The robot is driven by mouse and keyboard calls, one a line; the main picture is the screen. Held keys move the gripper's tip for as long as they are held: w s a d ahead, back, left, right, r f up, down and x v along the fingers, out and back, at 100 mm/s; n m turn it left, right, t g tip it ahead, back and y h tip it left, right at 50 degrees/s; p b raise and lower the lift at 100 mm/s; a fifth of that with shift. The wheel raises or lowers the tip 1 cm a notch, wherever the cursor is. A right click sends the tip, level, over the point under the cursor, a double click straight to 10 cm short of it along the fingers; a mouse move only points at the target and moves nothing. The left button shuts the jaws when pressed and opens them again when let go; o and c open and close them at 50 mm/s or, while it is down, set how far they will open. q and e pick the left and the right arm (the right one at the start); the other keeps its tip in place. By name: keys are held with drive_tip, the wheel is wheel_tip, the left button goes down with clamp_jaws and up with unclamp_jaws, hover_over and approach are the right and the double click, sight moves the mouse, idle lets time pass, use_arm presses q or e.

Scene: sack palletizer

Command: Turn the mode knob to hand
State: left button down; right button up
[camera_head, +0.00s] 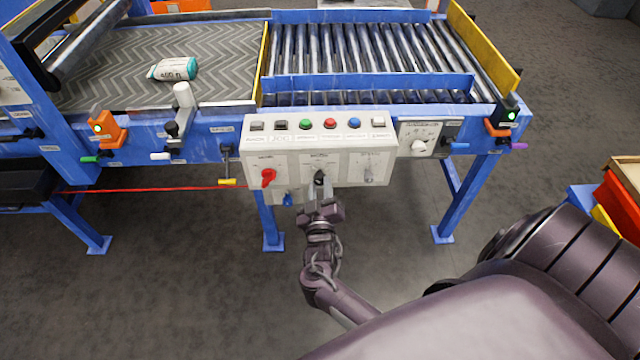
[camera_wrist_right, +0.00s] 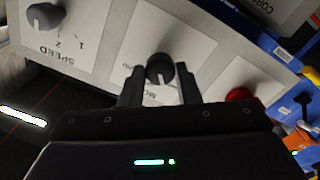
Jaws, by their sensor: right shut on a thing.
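The mode knob (camera_head: 319,177) is a small black knob on the middle plate of the white control box (camera_head: 345,180). In the right wrist view the mode knob (camera_wrist_right: 159,68) shows between my right gripper's fingers, with a pale line on its face. The plate's lettering is partly hidden by the fingers, so I cannot read which setting it points to. My right gripper (camera_head: 320,190) reaches up from below and is shut on the knob; its two dark fingers (camera_wrist_right: 160,88) flank it in the wrist view. My left gripper is not in view.
A red knob (camera_head: 268,177) is left of the mode knob and a grey speed knob (camera_head: 369,174) right. Several push buttons (camera_head: 306,125) line the box top. Behind are a roller conveyor (camera_head: 365,50) and a belt with a small sack (camera_head: 174,70). A blue leg (camera_head: 270,225) stands below.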

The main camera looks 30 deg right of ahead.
drive_tip(key=shift+n, duration=0.5)
drive_tip(key=o, duration=1)
drive_tip(key=v, duration=0.8)
